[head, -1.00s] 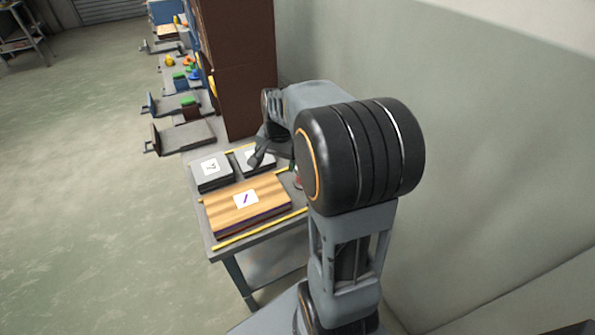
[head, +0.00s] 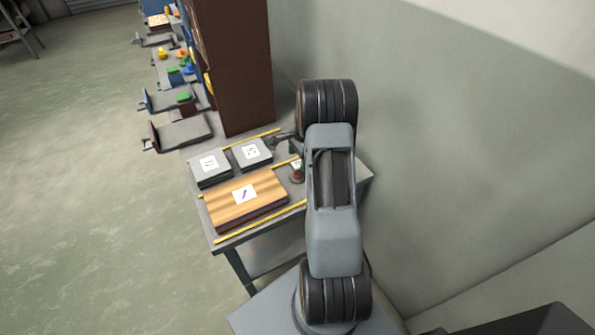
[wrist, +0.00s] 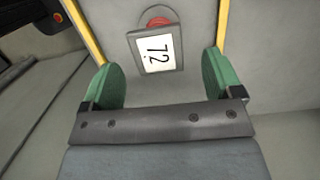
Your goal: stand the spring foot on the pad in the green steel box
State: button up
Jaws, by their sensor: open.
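My gripper (wrist: 162,78) is open in the wrist view, its two green-faced fingers wide apart with nothing between them. In the head view a small reddish-brown item (head: 297,176) with a white label stands on the table beside the wooden box, below my gripper (head: 284,143). It may be the spring foot; I cannot tell for sure. I cannot make out a green steel box or its pad.
Two grey labelled blocks (head: 210,168) (head: 252,153) and a striped wooden box (head: 246,205) occupy the table's left and front. Yellow strips (head: 262,222) line the tabletop. A tall brown cabinet (head: 235,75) stands behind, and a wall (head: 450,130) closes the right.

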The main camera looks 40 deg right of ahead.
aim_at(298, 164)
jog(key=shift+a+f+p, duration=0.15)
jog(key=shift+f+p, duration=0.05)
jog(key=shift+f, duration=0.8)
jog(key=shift+a+f+p, duration=0.2)
jog(key=shift+f+p, duration=0.05)
jog(key=shift+f, duration=0.75)
jog(key=shift+a+f+p, duration=0.15)
jog(key=shift+f+p, duration=0.05)
jog(key=shift+f, duration=0.8)
jog(key=c, duration=1.2)
jog(key=shift+c, duration=0.5)
jog(key=shift+r, duration=0.2)
